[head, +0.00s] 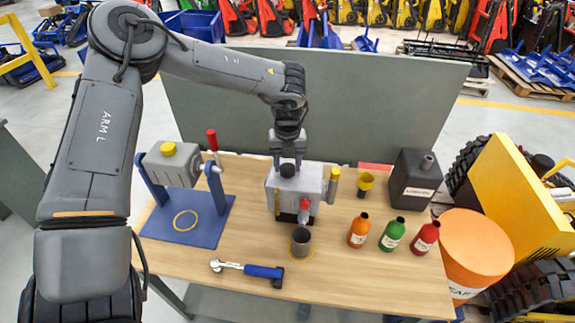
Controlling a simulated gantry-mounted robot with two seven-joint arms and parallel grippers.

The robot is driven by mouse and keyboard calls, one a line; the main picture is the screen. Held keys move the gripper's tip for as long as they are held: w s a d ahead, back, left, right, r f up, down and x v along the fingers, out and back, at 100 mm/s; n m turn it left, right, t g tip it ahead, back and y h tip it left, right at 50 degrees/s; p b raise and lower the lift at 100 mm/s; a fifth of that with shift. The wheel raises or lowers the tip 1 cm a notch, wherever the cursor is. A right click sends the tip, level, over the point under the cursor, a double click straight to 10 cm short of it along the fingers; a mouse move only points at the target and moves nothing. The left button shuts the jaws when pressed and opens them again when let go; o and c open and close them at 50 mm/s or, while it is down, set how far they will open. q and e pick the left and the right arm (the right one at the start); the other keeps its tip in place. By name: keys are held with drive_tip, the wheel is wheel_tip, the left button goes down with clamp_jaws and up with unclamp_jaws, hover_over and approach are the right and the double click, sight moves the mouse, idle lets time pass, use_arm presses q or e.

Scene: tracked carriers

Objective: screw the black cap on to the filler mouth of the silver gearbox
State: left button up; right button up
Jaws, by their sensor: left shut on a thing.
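The silver gearbox (305,187) stands on the wooden bench near its middle, with a red-tipped part on its front and a yellow stick-like part on its left side. The black cap (288,170) is at the top of this gearbox, upright over the filler mouth. My left gripper (287,162) points straight down and is shut on the cap. The mouth itself is hidden under the cap, so I cannot tell whether the threads are engaged. My right gripper is not in view.
A grey unit with a yellow cap (168,149) sits on a blue stand (193,226) at left. A dark cup (301,242), a blue-handled wrench (262,271), orange, green and red bottles (391,236), a yellow funnel (366,182) and a dark canister (414,180) stand around.

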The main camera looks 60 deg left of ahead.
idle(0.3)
use_arm(q)
drive_tip(key=m+p, duration=0.1)
drive_tip(key=m, duration=0.3)
drive_tip(key=shift+r+m+p, duration=0.15)
drive_tip(key=shift+m+p, duration=0.15)
drive_tip(key=shift+m, duration=0.1)
drive_tip(key=m, duration=0.4)
drive_tip(key=shift+m+p, duration=0.3)
drive_tip(key=shift+m, duration=0.1)
drive_tip(key=o, duration=1)
